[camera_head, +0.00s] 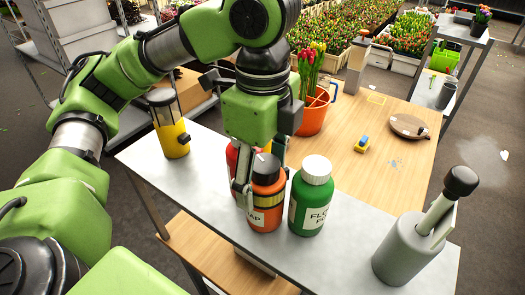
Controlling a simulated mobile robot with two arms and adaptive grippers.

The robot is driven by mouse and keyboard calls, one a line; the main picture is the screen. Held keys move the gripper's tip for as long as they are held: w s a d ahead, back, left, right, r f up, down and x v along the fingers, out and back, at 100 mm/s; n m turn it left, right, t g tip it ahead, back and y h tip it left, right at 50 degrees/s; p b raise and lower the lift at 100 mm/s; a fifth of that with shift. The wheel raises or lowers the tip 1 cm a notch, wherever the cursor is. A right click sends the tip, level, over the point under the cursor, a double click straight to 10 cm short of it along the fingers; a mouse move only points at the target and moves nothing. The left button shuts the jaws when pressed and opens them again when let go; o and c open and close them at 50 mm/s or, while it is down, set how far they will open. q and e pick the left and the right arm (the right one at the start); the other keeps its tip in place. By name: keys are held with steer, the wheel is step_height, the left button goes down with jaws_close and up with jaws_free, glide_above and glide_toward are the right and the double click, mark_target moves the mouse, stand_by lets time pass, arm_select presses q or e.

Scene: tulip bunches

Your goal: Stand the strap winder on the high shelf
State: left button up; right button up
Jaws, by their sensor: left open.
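I cannot tell for sure which thing is the strap winder; a grey cylinder (408,252) with a slanted lever and black knob stands upright at the table's front right corner. My left gripper (262,165) points down in the middle, open, with its fingers at an orange bottle (265,213) with a dark cap; whether they touch it is unclear. A red bottle (232,157) is mostly hidden behind the gripper. A grey shelf rack (473,38) stands at the upper right, with a lower board. My right gripper is out of view.
A green bottle (311,198) stands close right of the orange one. A yellow canister (169,124) stands at the left edge. An orange tulip bucket (313,114), a small yellow-blue item (362,144) and a round disc (408,126) are behind. The wooden middle (370,185) is mostly clear.

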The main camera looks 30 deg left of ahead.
arm_select(q)
step_height(320, 180, up, 7)
steer(key=shift+r+p, duration=0.1)
steer(key=shift+p, duration=0.2)
